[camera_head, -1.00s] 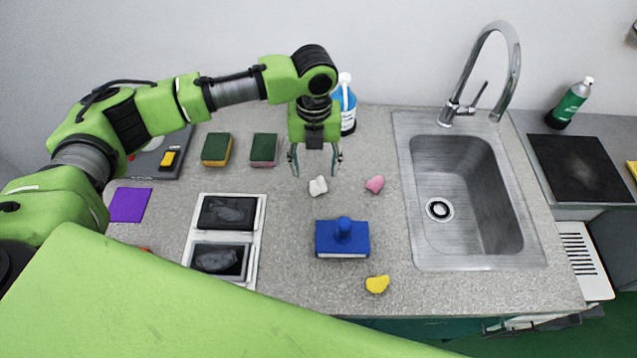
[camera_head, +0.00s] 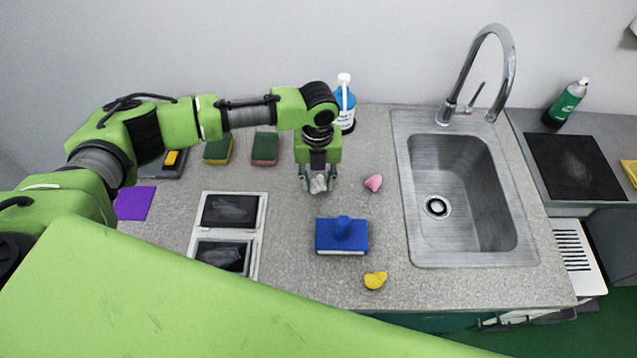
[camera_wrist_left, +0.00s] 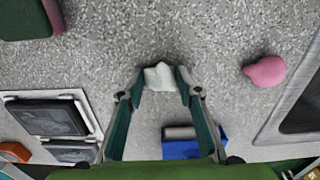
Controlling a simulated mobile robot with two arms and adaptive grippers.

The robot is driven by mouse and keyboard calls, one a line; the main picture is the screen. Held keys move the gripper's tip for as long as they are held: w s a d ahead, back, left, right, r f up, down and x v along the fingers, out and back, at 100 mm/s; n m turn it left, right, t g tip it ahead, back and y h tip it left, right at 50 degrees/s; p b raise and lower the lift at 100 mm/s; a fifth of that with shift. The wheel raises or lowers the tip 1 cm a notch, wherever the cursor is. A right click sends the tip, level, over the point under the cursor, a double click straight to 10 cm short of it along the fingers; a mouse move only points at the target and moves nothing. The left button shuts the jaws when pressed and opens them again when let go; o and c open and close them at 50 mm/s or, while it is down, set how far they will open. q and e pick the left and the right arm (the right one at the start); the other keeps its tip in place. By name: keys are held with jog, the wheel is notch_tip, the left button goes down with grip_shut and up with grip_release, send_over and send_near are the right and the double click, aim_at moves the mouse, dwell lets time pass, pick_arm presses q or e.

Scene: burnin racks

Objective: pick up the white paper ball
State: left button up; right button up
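The white paper ball (camera_head: 319,184) is on or just above the grey speckled counter, between the fingertips of my left gripper (camera_head: 318,180). In the left wrist view the ball (camera_wrist_left: 160,77) fills the gap between the two fingertips (camera_wrist_left: 161,80), which seem to touch it on both sides. The left gripper points down and has closed in on the ball. I cannot tell whether the ball is clear of the counter. My right gripper is not in view.
A pink lump (camera_head: 373,183) lies to the right, a blue block with a knob (camera_head: 342,235) in front, and a yellow lump (camera_head: 375,280) nearer. Two sponges (camera_head: 265,148) and a blue bottle (camera_head: 345,108) stand behind. The sink (camera_head: 465,255) is at the right.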

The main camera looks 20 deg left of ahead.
pick_arm(q)
jog(key=shift+r, duration=0.15)
jog(key=shift+r, duration=0.65)
jog(key=s+d+r+n+b, duration=0.1)
jog(key=s+d+r+b, duration=0.4)
jog(key=d+r, duration=0.6)
jog(key=shift+s+d+r+n+b, duration=0.2)
jog(key=shift+s+r+n+b, duration=0.15)
jog(key=shift+s, duration=0.4)
jog(key=a+n, duration=0.2)
jog(key=n, duration=0.2)
jog(key=s+a+n, duration=0.1)
jog(key=a+n, duration=0.1)
jog(key=n, duration=0.2)
jog(key=s+a+n, duration=0.1)
jog(key=a+n, duration=0.1)
jog(key=n, duration=0.2)
jog(key=shift+a+n, duration=0.25)
jog(key=shift+a, duration=0.15)
jog(key=s+a+n, duration=0.1)
jog(key=a+n, duration=0.2)
jog(key=n, duration=0.3)
jog(key=s+a+n, duration=0.2)
jog(key=n, duration=0.4)
jog(key=s+a+n, duration=0.2)
jog(key=a+n, duration=0.1)
jog(key=n, duration=0.3)
jog(key=shift+s+a+r+b, duration=0.25)
jog(key=shift+a+b, duration=0.05)
jog(key=shift+a, duration=0.05)
